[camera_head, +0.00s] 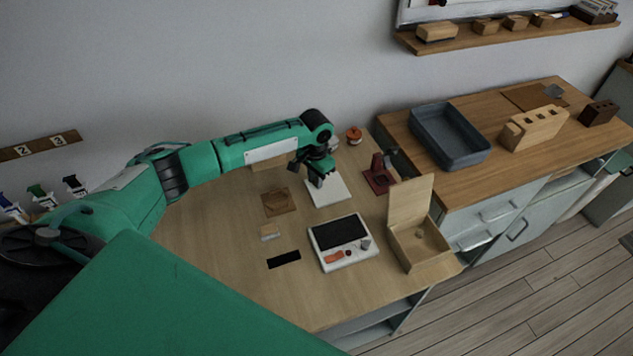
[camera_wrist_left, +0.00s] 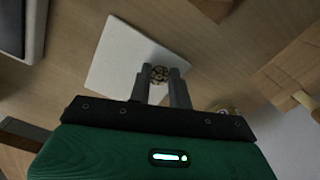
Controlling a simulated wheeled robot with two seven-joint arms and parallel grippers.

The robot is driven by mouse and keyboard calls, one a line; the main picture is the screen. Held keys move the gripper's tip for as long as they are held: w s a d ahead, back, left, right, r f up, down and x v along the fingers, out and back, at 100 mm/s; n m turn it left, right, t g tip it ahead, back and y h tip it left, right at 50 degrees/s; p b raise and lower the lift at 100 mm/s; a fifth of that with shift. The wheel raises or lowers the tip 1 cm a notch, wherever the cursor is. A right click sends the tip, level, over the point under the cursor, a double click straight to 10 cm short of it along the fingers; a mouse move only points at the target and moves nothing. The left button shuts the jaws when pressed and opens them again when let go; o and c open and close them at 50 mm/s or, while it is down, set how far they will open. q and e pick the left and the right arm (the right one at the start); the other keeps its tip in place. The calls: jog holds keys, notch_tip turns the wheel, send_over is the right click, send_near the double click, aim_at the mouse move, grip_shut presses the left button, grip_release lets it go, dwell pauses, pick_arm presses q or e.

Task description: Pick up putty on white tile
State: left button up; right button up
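The white tile (camera_head: 340,197) lies flat on the wooden worktable, and it also shows in the left wrist view (camera_wrist_left: 113,62). A small, dark speckled lump of putty (camera_wrist_left: 158,73) shows at the tile's edge in that view. My left gripper (camera_head: 319,184) points down over the tile. In the wrist view, the fingers of my left gripper (camera_wrist_left: 160,75) sit close against both sides of the putty and appear shut on it. I cannot tell whether the putty touches the tile. In the head view, the gripper hides the putty. My right gripper is not in view.
A white scale (camera_head: 342,256) and an open wooden box (camera_head: 422,262) stand nearer the front. A dark red stand (camera_head: 379,178) is right of the tile, with an orange-topped jar (camera_head: 354,135) behind. A brown square mat (camera_head: 281,201) lies left. A blue-grey tray (camera_head: 451,158) is on the right-hand counter.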

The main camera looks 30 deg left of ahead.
pick_arm(q)
grip_shut()
jog(key=shift+r, duration=0.15)
